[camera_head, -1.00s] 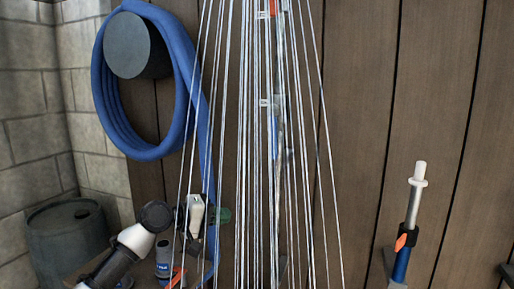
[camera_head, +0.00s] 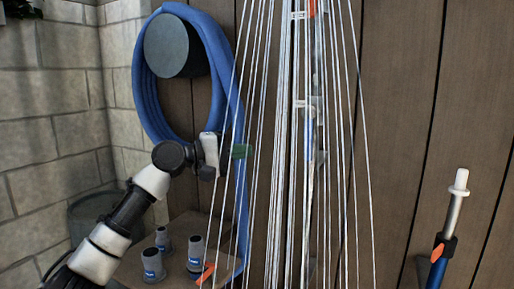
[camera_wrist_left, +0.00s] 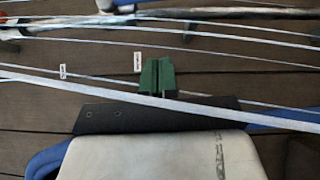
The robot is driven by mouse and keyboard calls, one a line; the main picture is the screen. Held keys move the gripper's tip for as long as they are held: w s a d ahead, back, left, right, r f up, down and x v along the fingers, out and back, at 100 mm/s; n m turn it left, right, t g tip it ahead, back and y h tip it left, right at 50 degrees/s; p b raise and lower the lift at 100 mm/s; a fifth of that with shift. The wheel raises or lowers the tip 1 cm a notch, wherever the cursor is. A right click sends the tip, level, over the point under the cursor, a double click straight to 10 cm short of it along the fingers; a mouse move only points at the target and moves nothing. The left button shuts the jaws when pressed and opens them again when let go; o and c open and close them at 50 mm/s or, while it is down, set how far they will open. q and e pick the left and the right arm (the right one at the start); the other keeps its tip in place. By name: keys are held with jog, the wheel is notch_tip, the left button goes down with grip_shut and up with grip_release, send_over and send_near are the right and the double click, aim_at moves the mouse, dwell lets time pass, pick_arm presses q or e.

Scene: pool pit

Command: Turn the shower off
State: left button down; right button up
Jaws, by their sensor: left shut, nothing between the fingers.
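The running shower shows as many thin white water streams (camera_head: 286,200) that fan out downward in front of the wooden wall. Behind them is an upright shower pipe (camera_head: 311,150) with small white tags; a red-orange part (camera_head: 312,8) shows at its top edge of view. The streams partly hide the pipe, and I cannot make out the valve handle for certain. My left gripper (camera_head: 240,151) has green fingertips, shut and empty, at the left edge of the streams. In the left wrist view the green fingertips (camera_wrist_left: 158,77) are together, with streams crossing the view and the pipe (camera_wrist_left: 60,28) beyond.
A blue hose (camera_head: 145,90) hangs on a dark round holder (camera_head: 173,45). Below, several grey bottles (camera_head: 195,254) stand on a wooden surface. A barrel (camera_head: 85,212) is behind my left arm. A blue-and-white pole tool (camera_head: 445,240) stands at right.

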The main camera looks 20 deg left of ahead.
aim_at(310, 133)
pick_arm(q)
jog(key=w+d+p, duration=0.5)
jog(key=d, duration=0.5)
jog(key=shift+w+r, duration=0.2)
jog(key=shift+w, duration=0.05)
